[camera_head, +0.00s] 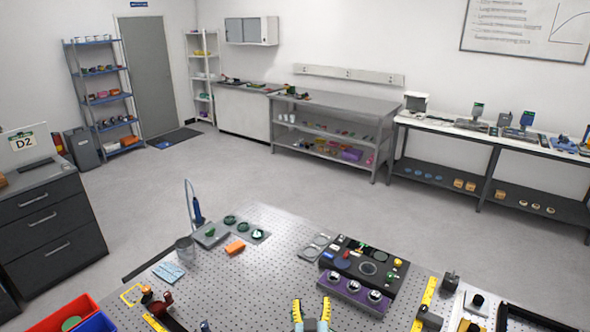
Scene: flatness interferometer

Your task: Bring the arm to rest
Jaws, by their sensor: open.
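My gripper (312,309) is at the bottom middle of the head view, with two yellow-tipped fingers spread apart. It is open and nothing shows between the fingers. It is over the perforated metal table (262,290), in front of a purple block with round silver-topped parts (355,291). I cannot tell its height above the table. Most of my arm is out of view below the frame.
A black device panel (366,262) stands behind the purple block. A grey tray with green discs (228,230), an orange block (235,247) and a metal cup (185,248) are at the back left. Red (55,314) and blue bins sit lower left.

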